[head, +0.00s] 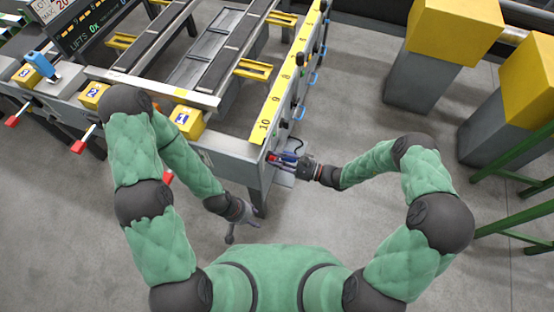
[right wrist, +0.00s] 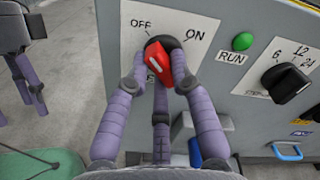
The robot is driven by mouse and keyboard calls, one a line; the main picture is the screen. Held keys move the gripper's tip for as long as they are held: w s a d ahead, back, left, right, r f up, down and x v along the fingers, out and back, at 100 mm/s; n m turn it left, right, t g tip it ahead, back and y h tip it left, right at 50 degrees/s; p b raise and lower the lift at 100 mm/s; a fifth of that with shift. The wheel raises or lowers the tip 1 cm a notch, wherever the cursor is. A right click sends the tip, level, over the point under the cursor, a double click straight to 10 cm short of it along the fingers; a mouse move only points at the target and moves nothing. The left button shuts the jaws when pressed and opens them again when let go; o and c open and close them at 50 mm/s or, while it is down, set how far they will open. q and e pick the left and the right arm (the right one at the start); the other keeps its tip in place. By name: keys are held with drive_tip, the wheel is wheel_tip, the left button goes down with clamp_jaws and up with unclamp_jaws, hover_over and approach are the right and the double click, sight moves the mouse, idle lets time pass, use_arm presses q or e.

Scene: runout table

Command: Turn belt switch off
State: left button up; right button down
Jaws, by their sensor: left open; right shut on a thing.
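The belt switch (right wrist: 157,60) is a red knob with a white mark on a white plate (right wrist: 189,20) lettered OFF at left and ON at right. Its red handle leans up and left, towards OFF. My right gripper (right wrist: 158,72) is shut on the knob, with purple fingers on both sides of it. In the head view my right gripper (head: 287,159) is at the end panel of the runout table (head: 236,167). My left gripper (head: 240,226) hangs open and empty near the table's leg; it also shows in the right wrist view (right wrist: 32,88).
Right of the switch are a green RUN button (right wrist: 242,41) and a black dial (right wrist: 288,82). A blue handle (right wrist: 287,151) is below them. Yellow-topped grey pedestals (head: 420,78) and a green frame (head: 515,220) stand at the right. Open floor lies between.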

drive_tip(key=shift+f+n, duration=0.1)
drive_tip(key=shift+n, duration=0.2)
drive_tip(key=c, duration=1.1)
unclamp_jaws()
drive_tip(key=shift+o, duration=0.2)
drive_tip(key=v, duration=1.2)
